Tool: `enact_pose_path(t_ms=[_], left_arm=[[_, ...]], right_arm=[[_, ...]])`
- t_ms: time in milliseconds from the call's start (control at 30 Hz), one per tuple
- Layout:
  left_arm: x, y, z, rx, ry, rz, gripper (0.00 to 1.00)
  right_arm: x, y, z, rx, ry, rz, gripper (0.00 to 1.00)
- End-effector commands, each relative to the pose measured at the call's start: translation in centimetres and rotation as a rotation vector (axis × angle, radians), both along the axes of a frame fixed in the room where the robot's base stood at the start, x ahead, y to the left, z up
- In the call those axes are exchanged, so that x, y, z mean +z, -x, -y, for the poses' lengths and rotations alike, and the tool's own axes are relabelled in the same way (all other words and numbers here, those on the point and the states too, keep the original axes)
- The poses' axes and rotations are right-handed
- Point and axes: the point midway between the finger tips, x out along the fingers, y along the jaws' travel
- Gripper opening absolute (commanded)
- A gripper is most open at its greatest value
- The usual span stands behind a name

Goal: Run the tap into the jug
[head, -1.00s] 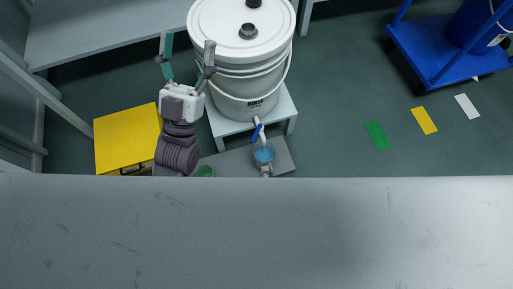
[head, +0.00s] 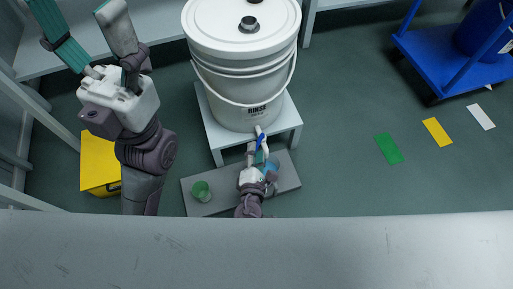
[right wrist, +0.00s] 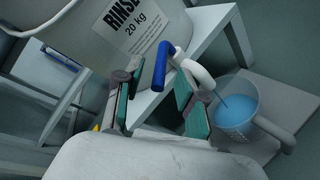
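A white rinse bucket (head: 225,90) stands on a low white stand. Its tap has a white spout (right wrist: 195,72) and a blue lever (right wrist: 172,64). The jug (right wrist: 248,98), pale with blue liquid in it, stands under the spout; a thin blue streak runs from the spout towards it. It also shows in the head view (head: 272,165), partly behind my right gripper (head: 257,150). In the right wrist view my right gripper (right wrist: 158,88) is open, with its green-padded fingers either side of the lever. My left gripper (head: 75,12) is open and empty, raised at the upper left.
A yellow box (head: 97,165) is at the left. A blue cart (head: 455,68) is at the upper right. A grey surface (head: 300,250) fills the bottom of the head view.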

Motion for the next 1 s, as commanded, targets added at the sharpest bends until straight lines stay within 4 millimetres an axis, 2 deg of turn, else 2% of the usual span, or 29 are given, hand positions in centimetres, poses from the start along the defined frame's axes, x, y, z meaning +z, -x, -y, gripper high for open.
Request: enact_pose_path(t_ms=[33,200,567,800,1000], left_arm=[[-0.1,0.0,0.0,0.0,-0.001,0.012,0.7],[0.3,0.0,0.1,0.001,-0.002,0.027,0.7],[0.5,0.0,0.1,0.002,-0.004,0.033,0.7],[0.5,0.0,0.1,0.002,-0.004,0.032,0.7],[0.5,0.0,0.1,0.002,-0.004,0.032,0.7]], right_arm=[[-0.4,-0.8,0.0,0.0,0.0,0.001,0.39],[-0.6,-2.4,0.2,0.0,0.0,0.0,0.39],[-0.6,-2.8,0.2,0.0,0.0,-0.001,0.39],[-0.6,-2.8,0.2,0.0,-0.001,-0.001,0.0],[-0.6,-2.8,0.2,0.0,0.0,-0.001,0.0]])
